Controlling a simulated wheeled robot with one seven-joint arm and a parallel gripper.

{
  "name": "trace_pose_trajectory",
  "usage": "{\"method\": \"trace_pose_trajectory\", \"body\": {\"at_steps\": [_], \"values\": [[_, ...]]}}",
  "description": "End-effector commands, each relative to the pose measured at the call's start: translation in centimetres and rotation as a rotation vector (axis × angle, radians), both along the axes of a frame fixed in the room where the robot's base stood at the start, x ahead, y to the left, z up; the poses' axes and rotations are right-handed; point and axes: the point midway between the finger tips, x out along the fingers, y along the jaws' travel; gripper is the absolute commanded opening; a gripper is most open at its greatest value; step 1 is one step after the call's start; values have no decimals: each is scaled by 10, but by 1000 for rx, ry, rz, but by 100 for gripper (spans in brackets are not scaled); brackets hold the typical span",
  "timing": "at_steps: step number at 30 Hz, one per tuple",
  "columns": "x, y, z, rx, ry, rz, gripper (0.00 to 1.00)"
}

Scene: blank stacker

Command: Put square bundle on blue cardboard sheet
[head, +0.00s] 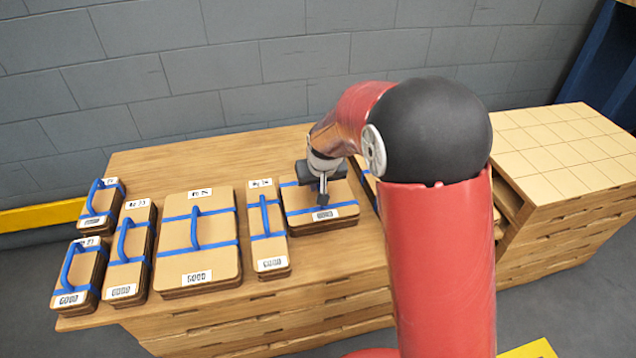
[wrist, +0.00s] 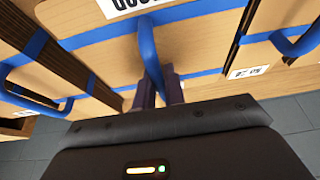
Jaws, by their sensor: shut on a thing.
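The square bundle (head: 298,205) is a stack of tan cardboard with blue straps, a blue handle and white labels. It sits on the wooden pallet table, right of a narrow bundle. My gripper (head: 322,192) points down over its middle. In the wrist view, the fingers (wrist: 160,92) are shut on the blue handle (wrist: 149,50) of the bundle, whose tan top (wrist: 100,48) fills the upper middle. The bundle looks level in the head view; I cannot tell whether it touches the table. No blue cardboard sheet shows in either view.
A large bundle (head: 197,262), a narrow bundle (head: 268,252) and several smaller bundles (head: 128,262) stand close by on the left of the table (head: 250,152). My arm hides part of the table's right side. A pallet stack with a gridded tan top (head: 565,150) stands right.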

Motion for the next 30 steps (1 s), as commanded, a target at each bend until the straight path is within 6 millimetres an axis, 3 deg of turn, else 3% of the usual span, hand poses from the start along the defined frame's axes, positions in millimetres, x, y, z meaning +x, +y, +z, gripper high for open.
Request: {"method": "trace_pose_trajectory", "body": {"at_steps": [1,2,6,18,30], "values": [[0,0,-3,0,-1,0,0],[0,0,-2,0,0,0,15],[0,0,-1,0,0,0,33],[-2,0,7,0,-1,0,33],[-31,-9,83,2,-5,1,33]]}}
